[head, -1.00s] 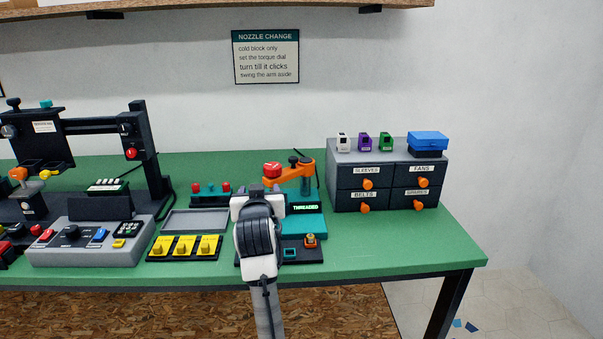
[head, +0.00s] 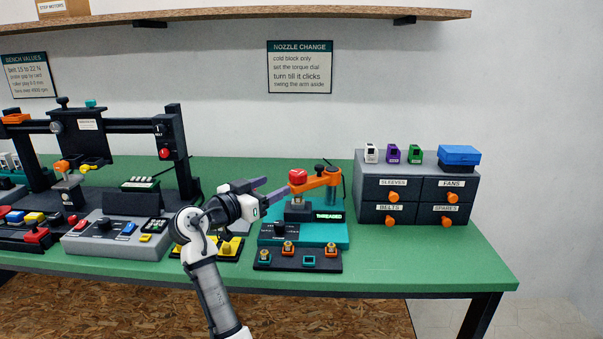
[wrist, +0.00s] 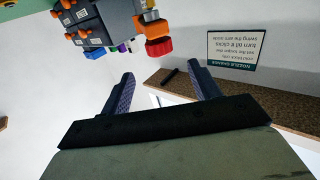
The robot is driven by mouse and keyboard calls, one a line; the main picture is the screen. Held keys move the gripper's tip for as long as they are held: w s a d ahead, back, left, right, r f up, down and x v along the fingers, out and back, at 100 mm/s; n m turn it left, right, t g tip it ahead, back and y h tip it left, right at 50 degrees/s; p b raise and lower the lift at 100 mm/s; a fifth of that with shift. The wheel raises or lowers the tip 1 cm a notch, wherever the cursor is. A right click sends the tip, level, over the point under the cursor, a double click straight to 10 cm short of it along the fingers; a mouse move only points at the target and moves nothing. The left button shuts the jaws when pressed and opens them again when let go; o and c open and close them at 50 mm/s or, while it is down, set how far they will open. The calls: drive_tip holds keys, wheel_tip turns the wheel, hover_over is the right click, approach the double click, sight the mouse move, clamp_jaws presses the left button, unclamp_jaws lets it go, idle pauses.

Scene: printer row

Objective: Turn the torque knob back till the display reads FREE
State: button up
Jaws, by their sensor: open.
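The teal nozzle station (head: 335,236) stands on the green bench. Its lit display (head: 328,216) reads THREADED. A dark knob (head: 279,230), probably the torque knob, sits on its front left; its pointer is too small to read. An orange arm (head: 325,179) with a red knob (head: 298,176) extends over the station. My gripper (head: 275,189) is open and empty, just left of the red knob and above the dark knob, pointing right. In the wrist view, my gripper's fingers (wrist: 160,74) are apart with nothing between them; the red knob (wrist: 158,46) shows upside down beyond them.
A nozzle rack (head: 296,261) stands in front of the station. A dark drawer cabinet (head: 417,189) with orange knobs stands to the right. A grey control box (head: 105,240) and yellow switches (head: 230,247) lie left, partly behind my arm. The bench front right is clear.

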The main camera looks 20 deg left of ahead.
sight(292, 177)
drive_tip(key=p+x, duration=0.2)
drive_tip(key=x, duration=0.8)
drive_tip(key=shift+w+r, duration=0.1)
drive_tip(key=shift+w, duration=0.05)
drive_tip(key=c, duration=1)
